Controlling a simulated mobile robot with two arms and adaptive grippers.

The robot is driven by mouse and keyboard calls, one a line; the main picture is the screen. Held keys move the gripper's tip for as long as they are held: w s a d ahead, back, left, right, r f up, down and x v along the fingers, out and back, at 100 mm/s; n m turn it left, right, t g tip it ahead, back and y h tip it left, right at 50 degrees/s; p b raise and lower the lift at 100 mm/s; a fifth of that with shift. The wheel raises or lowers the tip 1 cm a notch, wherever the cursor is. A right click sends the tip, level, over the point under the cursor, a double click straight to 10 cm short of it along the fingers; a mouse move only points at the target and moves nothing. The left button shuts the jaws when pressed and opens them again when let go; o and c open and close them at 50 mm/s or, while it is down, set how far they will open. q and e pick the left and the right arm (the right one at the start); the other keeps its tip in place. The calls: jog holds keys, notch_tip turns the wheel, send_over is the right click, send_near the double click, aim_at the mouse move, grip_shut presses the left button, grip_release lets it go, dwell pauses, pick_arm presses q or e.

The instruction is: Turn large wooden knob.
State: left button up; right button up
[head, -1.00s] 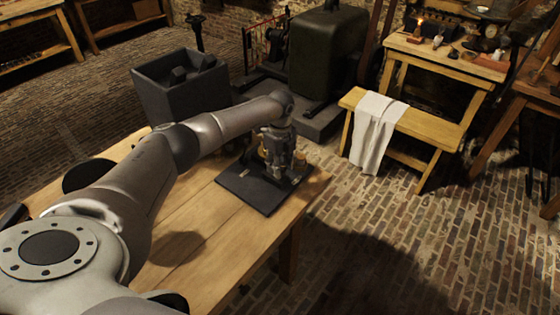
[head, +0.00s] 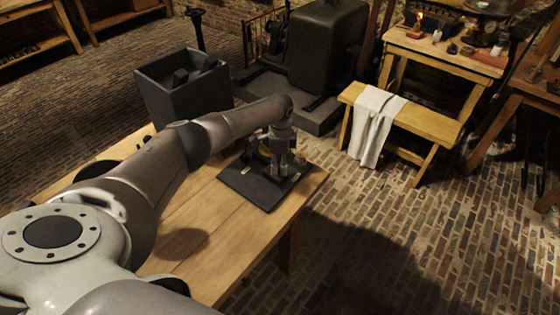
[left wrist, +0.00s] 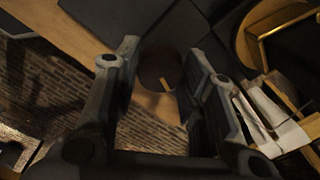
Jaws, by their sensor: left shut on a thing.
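My left gripper (head: 279,168) points down over a dark square board (head: 245,186) near the table's right end. In the left wrist view, the left gripper (left wrist: 162,82) has its two fingers on either side of a dark brown round knob (left wrist: 158,66), with a short pale line by its lower edge. The gripper is shut on this knob. In the head view, the knob is hidden by my gripper. My right gripper is in neither view.
A dark, brass-rimmed round part (left wrist: 250,45) is close to the gripper in the left wrist view. The wooden table (head: 250,236) has bare top in front of the board. A dark bin (head: 165,95) stands behind it, and a bench with a white cloth (head: 374,125) to the right.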

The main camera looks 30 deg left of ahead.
aim_at(280, 164)
pick_arm(q)
jog(key=shift+w+r, duration=0.1)
jog(key=shift+r, duration=0.05)
dwell(0.3)
jog(key=o, duration=1)
notch_tip(280, 164, up, 12)
jog(key=shift+f, duration=0.1)
